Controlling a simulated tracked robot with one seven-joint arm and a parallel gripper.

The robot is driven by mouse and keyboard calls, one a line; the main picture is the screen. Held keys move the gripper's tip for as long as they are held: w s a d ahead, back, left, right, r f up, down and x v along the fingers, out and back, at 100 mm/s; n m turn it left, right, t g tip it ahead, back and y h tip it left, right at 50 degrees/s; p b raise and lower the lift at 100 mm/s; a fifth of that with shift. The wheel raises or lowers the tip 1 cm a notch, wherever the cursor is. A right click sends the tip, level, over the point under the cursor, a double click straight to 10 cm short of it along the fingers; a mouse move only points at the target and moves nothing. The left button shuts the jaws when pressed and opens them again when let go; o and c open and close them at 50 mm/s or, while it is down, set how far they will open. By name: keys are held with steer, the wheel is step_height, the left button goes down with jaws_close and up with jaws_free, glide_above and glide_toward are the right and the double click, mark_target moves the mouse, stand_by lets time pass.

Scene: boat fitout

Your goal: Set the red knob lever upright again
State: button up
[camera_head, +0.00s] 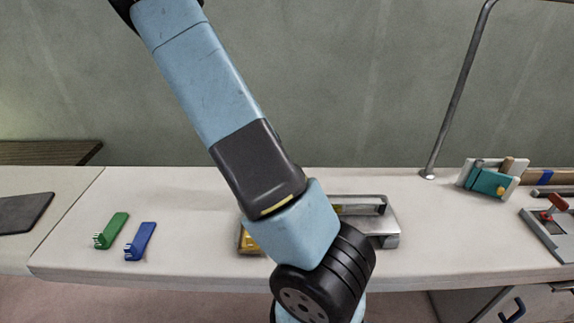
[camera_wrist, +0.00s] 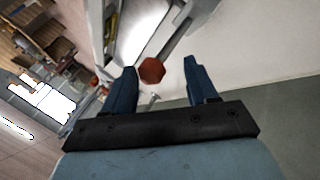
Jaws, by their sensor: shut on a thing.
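In the wrist view a red, faceted knob (camera_wrist: 152,70) lies between the two dark blue fingers of my gripper (camera_wrist: 160,68), which is shut on it. A thin metal stem (camera_wrist: 151,101) shows just below the knob; I cannot tell its tilt. In the head view my arm hides the gripper. A small red-handled lever (camera_head: 556,203) on a grey plate (camera_head: 547,240) stands at the far right of the counter; I cannot tell whether it is the same knob.
A metal fitting (camera_head: 388,226) sits mid-counter, partly behind my arm. Green (camera_head: 112,230) and blue (camera_head: 141,240) brush-like pieces lie at left. A teal block assembly (camera_head: 487,182) and a grey upright pole (camera_head: 455,105) stand at right. Bare counter (camera_head: 190,200) shows left of my arm.

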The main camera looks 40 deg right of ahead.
steer(key=v, duration=1.2)
steer(key=shift+a+r, duration=0.1)
steer(key=shift+r, duration=0.05)
steer(key=s+a+r+n+t+y, duration=0.1)
steer(key=s+a+r+n+t, duration=0.3)
steer(key=s, duration=0.4)
steer(key=s+a+r+n+t+y, duration=0.2)
steer(key=s+a+r+n+t, duration=0.2)
steer(key=s+a+r+n, duration=0.2)
steer(key=s+a+r+n+t+y, duration=0.1)
steer(key=s+a+r+n+t, duration=0.3)
steer(key=s+r, duration=0.4)
steer(key=shift+s+a+r+n+y, duration=0.3)
steer(key=shift+s+a+n, duration=0.45)
steer(key=shift+n, duration=0.45)
